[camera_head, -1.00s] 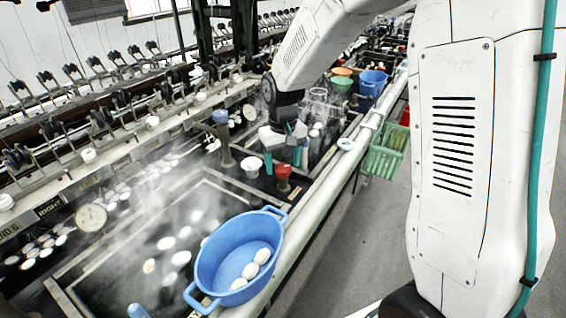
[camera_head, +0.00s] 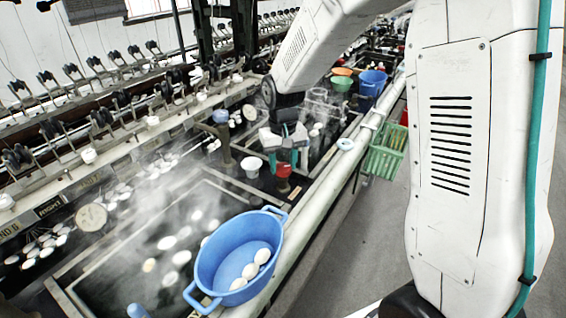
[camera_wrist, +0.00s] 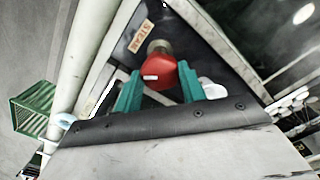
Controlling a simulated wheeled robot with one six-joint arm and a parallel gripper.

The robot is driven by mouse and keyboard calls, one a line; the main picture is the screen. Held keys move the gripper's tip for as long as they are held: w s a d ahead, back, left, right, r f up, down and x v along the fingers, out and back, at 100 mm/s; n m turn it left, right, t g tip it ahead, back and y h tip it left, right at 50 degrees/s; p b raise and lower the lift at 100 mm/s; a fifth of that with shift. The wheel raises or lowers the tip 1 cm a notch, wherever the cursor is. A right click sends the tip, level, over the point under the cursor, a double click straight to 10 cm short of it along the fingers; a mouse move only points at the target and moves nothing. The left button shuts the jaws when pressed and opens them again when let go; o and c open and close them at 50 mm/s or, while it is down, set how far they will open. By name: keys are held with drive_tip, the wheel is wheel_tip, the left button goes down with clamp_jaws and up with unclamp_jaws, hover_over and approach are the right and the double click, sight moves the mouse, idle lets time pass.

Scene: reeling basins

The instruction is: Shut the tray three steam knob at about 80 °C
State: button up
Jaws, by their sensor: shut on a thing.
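The red steam knob (camera_wrist: 160,72) sits on a metal stem beside a label reading "STEAM" (camera_wrist: 141,36) in the wrist view. My gripper (camera_wrist: 158,88) has its two teal fingers on either side of the knob and is shut on it. In the head view the red knob (camera_head: 283,169) shows just below my gripper (camera_head: 284,152), on the divider between basins. A round dial (camera_head: 91,216) stands at the near basin and another dial (camera_head: 249,112) stands farther back. Their readings are too small to tell. The knob's exact turn cannot be told.
A blue tub (camera_head: 210,262) with several white cocoons stands on the near basin's edge. A white cup (camera_head: 251,163) and a dark post (camera_head: 223,145) stand close left of my gripper. A green basket (camera_head: 385,150) hangs by the aisle. Steam rises over the near basin.

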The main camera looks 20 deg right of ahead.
sight(283, 166)
drive_tip(key=m, duration=0.3)
drive_tip(key=shift+m, duration=2)
drive_tip(key=o, duration=1)
drive_tip(key=shift+c, duration=0.2)
drive_tip(key=shift+r, duration=3.95)
